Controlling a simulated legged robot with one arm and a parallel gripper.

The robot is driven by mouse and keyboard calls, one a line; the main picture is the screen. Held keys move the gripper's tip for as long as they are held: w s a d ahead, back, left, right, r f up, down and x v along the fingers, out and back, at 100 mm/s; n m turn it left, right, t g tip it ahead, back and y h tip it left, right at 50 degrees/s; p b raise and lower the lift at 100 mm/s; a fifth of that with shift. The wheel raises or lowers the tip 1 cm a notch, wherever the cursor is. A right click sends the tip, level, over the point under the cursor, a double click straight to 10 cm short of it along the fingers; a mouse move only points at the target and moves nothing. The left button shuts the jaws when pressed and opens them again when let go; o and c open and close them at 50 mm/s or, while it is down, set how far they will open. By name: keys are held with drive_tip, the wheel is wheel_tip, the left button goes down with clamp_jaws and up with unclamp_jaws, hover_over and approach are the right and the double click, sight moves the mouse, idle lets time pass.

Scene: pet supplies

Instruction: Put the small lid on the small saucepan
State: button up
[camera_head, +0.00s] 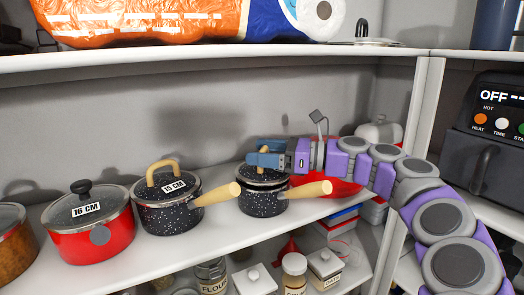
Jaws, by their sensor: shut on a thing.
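The small saucepan (262,203) is black with pale speckles and has a cream wooden handle pointing right. It stands on the middle shelf, near the front edge. The small dark lid (267,175) is at the top of this pan and looks roughly level. I cannot tell whether it rests fully on the rim or sits slightly above it. My gripper (263,158) reaches in from the right and is shut on the lid's wooden knob. The blue fingers hide part of the knob and lid.
A speckled 15 CM saucepan (165,216) with its lid stands just left, its handle reaching close to the small pan. A red 16 CM pot (92,235) is farther left. A red object (330,186) lies behind my arm. Jars (294,270) fill the shelf below.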

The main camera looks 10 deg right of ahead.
sight(250, 167)
drive_tip(key=a, duration=0.6)
drive_tip(key=d+p, duration=0.1)
drive_tip(key=d, duration=0.6)
drive_tip(key=a, duration=0.4)
drive_tip(key=shift+a+p, duration=0.3)
drive_tip(key=shift+a, duration=0.1)
drive_tip(key=shift+w+d, duration=0.1)
drive_tip(key=shift+d, duration=0.1)
drive_tip(key=d, duration=0.6)
drive_tip(key=a, duration=0.4)
drive_tip(key=shift+a+f, duration=0.15)
drive_tip(key=shift+a, duration=0.15)
drive_tip(key=shift+d, duration=0.25)
drive_tip(key=d, duration=0.5)
drive_tip(key=shift+d, duration=0.1)
drive_tip(key=a, duration=0.4)
drive_tip(key=d, duration=0.3)
drive_tip(key=shift+d, duration=0.15)
drive_tip(key=shift+d+f, duration=0.2)
drive_tip(key=shift+d, duration=0.25)
drive_tip(key=shift+a+f, duration=0.2)
drive_tip(key=shift+a, duration=1.5)
